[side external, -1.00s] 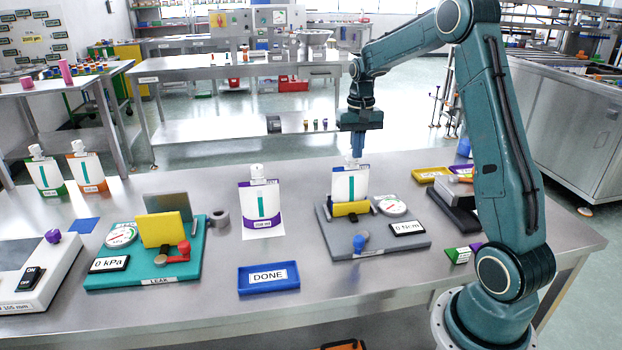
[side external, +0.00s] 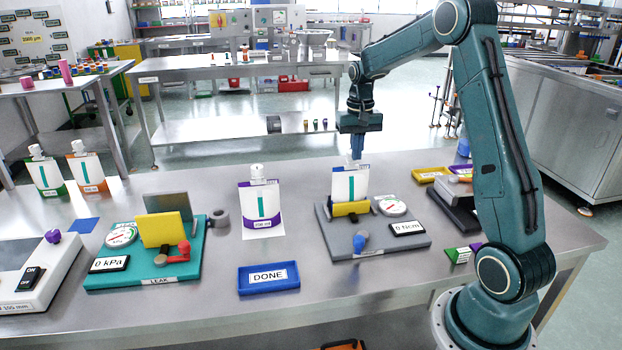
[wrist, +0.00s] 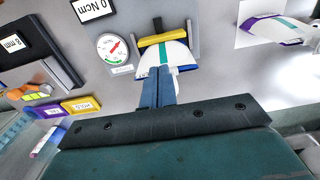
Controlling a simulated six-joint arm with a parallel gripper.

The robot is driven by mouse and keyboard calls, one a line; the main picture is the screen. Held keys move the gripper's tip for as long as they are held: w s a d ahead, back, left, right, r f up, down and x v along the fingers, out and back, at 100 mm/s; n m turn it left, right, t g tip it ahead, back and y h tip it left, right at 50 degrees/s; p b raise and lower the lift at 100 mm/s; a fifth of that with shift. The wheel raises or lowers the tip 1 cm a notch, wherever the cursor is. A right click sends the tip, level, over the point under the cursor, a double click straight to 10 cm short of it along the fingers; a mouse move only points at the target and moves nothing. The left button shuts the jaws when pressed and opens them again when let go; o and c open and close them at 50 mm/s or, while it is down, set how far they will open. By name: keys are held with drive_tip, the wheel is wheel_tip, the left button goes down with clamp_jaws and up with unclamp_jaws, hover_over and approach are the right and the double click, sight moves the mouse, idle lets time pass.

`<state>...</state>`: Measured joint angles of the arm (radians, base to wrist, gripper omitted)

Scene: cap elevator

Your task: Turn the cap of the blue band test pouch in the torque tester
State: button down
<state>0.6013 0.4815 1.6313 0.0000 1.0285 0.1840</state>
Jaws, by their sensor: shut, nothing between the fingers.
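A white pouch with a teal stripe (side external: 350,184) stands upright in the grey torque tester (side external: 385,243), behind its yellow clamp bar (side external: 351,209). It also shows in the wrist view (wrist: 172,55). A little blue shows at its edge there; the clamp covers its lower part. My gripper (side external: 357,157) points straight down at the pouch's top. Its blue fingers (wrist: 158,75) are shut together with nothing between them. The cap is mostly hidden behind the fingers, so I cannot tell whether they touch it. The tester has a round dial (side external: 392,206) and a display (side external: 408,228) reading 0 Ncm.
A purple-band pouch (side external: 260,208) stands left of the tester. A teal LEAK station (side external: 150,270) is further left. A blue DONE tray (side external: 269,279) lies in front. Yellow and purple trays and a dark device (side external: 455,208) are at the right. Two pouches stand at the far left.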

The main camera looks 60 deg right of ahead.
drive_tip(key=shift+w+d, duration=0.3)
drive_tip(key=shift+w, duration=0.05)
idle(0.9)
drive_tip(key=shift+w+a, duration=0.1)
idle(0.6)
drive_tip(key=shift+s+a, duration=0.25)
drive_tip(key=shift+a, duration=0.1)
idle(0.4)
wheel_tip(320, 180, up, 6)
idle(0.9)
drive_tip(key=shift+s+r, duration=0.3)
drive_tip(key=shift+r, duration=0.15)
